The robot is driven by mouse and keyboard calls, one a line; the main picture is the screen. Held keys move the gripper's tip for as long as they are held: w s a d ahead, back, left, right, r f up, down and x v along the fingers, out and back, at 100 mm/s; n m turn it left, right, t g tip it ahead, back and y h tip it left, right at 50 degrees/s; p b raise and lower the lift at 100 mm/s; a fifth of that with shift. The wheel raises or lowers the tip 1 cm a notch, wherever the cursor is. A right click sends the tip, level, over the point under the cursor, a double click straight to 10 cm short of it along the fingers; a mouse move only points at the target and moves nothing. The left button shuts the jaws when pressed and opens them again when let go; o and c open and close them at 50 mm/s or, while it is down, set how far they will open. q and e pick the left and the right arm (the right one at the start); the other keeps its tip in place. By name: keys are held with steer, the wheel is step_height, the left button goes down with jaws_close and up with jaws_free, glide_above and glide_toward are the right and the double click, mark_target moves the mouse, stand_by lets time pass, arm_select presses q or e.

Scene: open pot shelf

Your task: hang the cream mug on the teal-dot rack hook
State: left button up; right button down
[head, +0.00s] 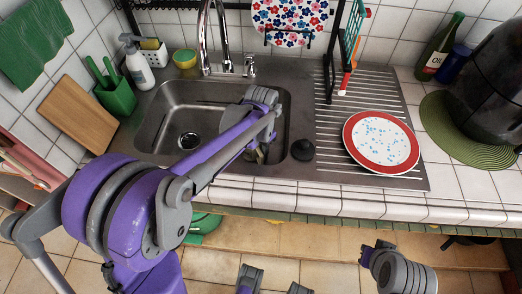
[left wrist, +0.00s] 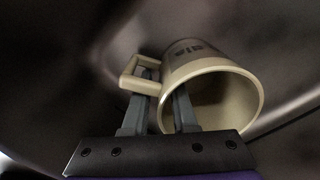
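The cream mug (left wrist: 188,70) has dark lettering and lies tilted, its mouth toward the left wrist camera. My left gripper (left wrist: 163,82) is at its wall: one finger passes by the handle, the other reaches in front of or into the mouth. I cannot tell whether the fingers press on the wall. In the head view my left gripper (head: 255,152) is down in the sink, and my own arm hides the mug. A black rack post (head: 329,75) stands behind the sink at the right; I cannot make out a teal dot. Grey parts of mine show at the bottom edge; my right fingertips are unclear.
The sink (head: 165,120) has a steel rim. A red-rimmed plate (head: 350,132) lies on the ribbed drainer (head: 330,165). A tall faucet (head: 205,40) stands behind the basin. A teal slotted utensil (head: 351,35) hangs beside the post. A dark pot (head: 492,85) stands right.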

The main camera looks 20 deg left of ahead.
arm_select(q)
steer(key=shift+o, duration=0.4)
step_height(320, 180, up, 11)
steer(key=shift+f+p, duration=0.1)
steer(key=shift+p, duration=0.5)
